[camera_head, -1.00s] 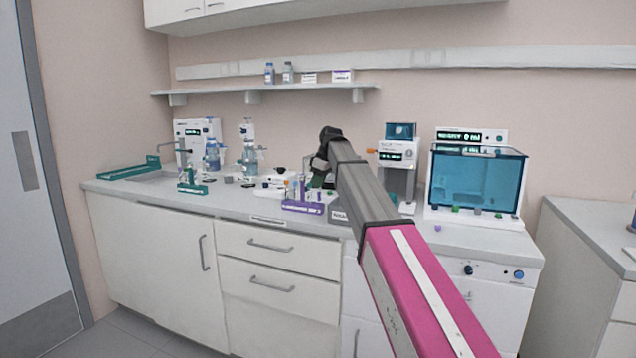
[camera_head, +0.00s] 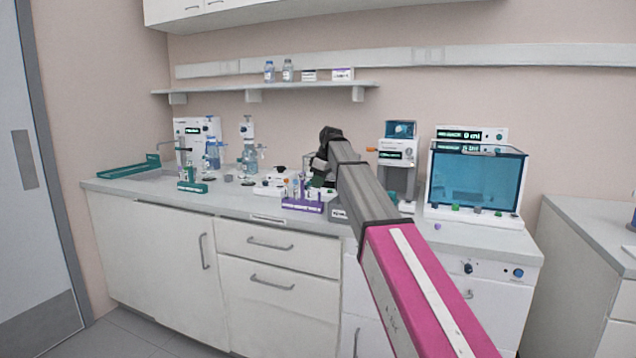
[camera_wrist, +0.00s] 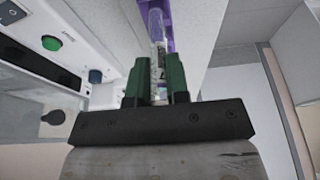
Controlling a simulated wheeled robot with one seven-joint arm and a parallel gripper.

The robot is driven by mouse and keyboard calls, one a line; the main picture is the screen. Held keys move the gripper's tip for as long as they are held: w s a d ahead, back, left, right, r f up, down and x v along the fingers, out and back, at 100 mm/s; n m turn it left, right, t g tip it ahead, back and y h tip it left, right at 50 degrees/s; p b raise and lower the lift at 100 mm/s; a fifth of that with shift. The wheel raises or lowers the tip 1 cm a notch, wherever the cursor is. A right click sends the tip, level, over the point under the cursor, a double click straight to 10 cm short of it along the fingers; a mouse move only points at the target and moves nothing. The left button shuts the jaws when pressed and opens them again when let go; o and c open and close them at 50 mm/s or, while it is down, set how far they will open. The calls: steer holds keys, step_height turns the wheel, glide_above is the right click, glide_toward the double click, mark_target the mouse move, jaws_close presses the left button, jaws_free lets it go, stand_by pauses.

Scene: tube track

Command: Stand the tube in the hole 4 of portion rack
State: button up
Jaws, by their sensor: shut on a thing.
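My gripper (camera_wrist: 157,85) has two dark green fingers, shut on a clear tube (camera_wrist: 157,35) with printed markings. The tube extends past the fingertips towards the purple portion rack (camera_wrist: 168,12) at the top of the wrist view. In the head view my gripper (camera_head: 318,178) is small and dark, just above the right part of the purple rack (camera_head: 303,204) on the counter. Other tubes stand in the rack's left part. The tube's lower end and the hole numbers are too small or hidden to tell, so I cannot say whether it is in a hole.
A teal rack (camera_head: 192,187) and a green tray (camera_head: 128,167) are further left on the counter (camera_head: 235,197). A white device (camera_head: 396,155) and a blue-windowed cabinet (camera_head: 478,178) stand to the right. A shelf (camera_head: 265,90) with bottles hangs above.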

steer(key=shift+f, duration=1.25)
stand_by(0.5)
steer(key=o, duration=0.8)
steer(key=shift+r, duration=0.1)
steer(key=v, duration=1)
steer(key=shift+r, duration=0.25)
steer(key=shift+s, duration=0.15)
